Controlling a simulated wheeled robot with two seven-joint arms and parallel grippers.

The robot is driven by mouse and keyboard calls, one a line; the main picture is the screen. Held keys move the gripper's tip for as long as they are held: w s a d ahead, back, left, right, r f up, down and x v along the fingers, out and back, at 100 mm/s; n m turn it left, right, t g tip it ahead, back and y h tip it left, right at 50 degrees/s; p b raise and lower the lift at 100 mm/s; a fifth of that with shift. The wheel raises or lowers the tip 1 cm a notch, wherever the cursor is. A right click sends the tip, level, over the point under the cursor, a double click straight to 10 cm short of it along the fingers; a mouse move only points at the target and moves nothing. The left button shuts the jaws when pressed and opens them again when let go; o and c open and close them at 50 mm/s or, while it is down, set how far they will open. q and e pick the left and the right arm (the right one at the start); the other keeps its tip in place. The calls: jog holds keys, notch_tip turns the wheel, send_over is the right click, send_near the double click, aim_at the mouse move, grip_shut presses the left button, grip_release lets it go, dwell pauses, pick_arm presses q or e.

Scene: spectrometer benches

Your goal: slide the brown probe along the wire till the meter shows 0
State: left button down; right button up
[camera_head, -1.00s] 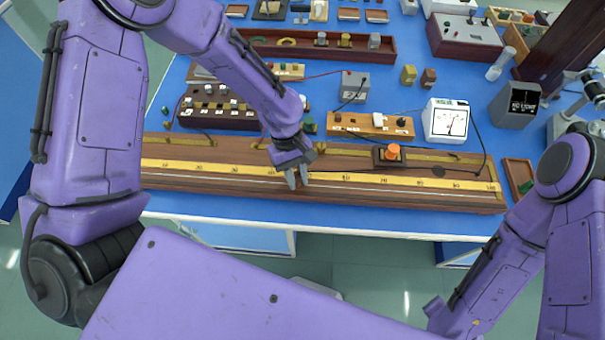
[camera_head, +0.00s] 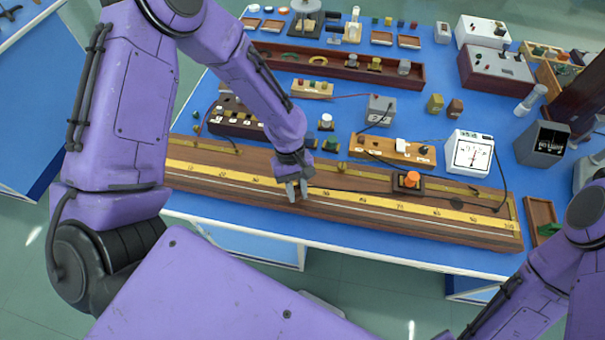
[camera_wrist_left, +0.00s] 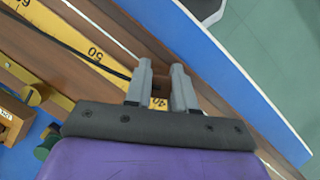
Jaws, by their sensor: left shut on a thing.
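The long wooden wire board (camera_head: 450,232) lies along the bench's near edge with a yellow scale and the wire beside it. My left gripper (camera_head: 297,193) is over the board, left of its middle. In the left wrist view its fingers (camera_wrist_left: 162,80) are shut on the brown probe (camera_wrist_left: 160,84), near the 40 mark; the fingers hide much of it. A dark cable runs along the board toward the probe. The white meter (camera_head: 470,155) stands behind the board at the right. Its needle looks near upright, but the exact reading is too small. My right gripper is out of view.
A brown block with an orange knob (camera_head: 410,179) sits on the board, right of my left gripper. Behind stand a wooden strip (camera_head: 400,152), a grey box (camera_head: 378,110) and a dark plug box (camera_head: 237,120). The floor is open in front.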

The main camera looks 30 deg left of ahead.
aim_at(282, 201)
pick_arm(q)
jog(key=shift+s+a+p, duration=0.2)
jog(key=shift+a+p, duration=0.05)
jog(key=shift+a, duration=0.45)
jog(key=shift+s+a+p, duration=0.25)
jog(key=shift+a, duration=0.4)
jog(key=shift+s+a+p, duration=0.2)
jog(key=shift+a+p, duration=0.05)
jog(key=shift+a, duration=0.45)
jog(key=shift+s+f, duration=0.1)
jog(key=shift+s+f, duration=0.2)
dwell(0.8)
jog(key=shift+w+r, duration=0.15)
jog(key=shift+w, duration=0.2)
dwell(1.8)
dwell(0.4)
jog(key=c, duration=0.9)
grip_release()
jog(key=shift+o, duration=0.2)
